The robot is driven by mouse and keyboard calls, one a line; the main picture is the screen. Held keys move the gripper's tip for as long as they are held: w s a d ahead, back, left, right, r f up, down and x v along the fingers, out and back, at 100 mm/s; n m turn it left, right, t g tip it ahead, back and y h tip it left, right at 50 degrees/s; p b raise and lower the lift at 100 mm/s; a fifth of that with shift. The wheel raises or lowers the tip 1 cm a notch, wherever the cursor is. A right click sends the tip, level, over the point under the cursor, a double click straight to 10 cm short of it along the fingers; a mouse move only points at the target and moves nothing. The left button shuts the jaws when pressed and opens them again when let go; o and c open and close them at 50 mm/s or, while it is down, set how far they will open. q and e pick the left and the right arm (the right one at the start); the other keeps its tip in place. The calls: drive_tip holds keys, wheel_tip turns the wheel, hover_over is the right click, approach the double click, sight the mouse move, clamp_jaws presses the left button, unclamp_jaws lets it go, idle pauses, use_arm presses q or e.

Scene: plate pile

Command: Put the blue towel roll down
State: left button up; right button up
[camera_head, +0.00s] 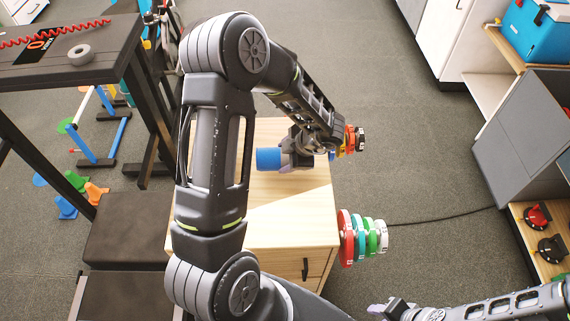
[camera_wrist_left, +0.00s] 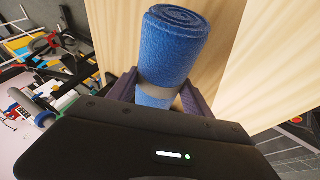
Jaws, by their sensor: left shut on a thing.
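The blue towel roll (camera_head: 268,159) is in my left gripper (camera_head: 298,158), above or at the wooden cabinet top (camera_head: 280,215). In the left wrist view the roll (camera_wrist_left: 173,48) is a rolled blue towel with a pale band, and the left gripper's fingers (camera_wrist_left: 158,95) are shut around it near the band. Whether the roll touches the wood cannot be told.
Several coloured weight plates (camera_head: 346,238) hang on the cabinet's right side, with more plates (camera_head: 351,140) farther back. A black bench (camera_head: 125,228) stands left. A dark table (camera_head: 70,65) holds a tape roll (camera_head: 80,54). The front part of the cabinet top is clear.

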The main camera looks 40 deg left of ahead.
sight(285, 164)
use_arm(q)
drive_tip(key=shift+f+b, duration=0.3)
drive_tip(key=shift+f, duration=1.55)
drive_tip(key=shift+f, duration=0.1)
drive_tip(key=o, duration=1.5)
drive_tip(key=shift+o, duration=0.2)
drive_tip(key=p+v, duration=0.1)
drive_tip(key=v, duration=1.1)
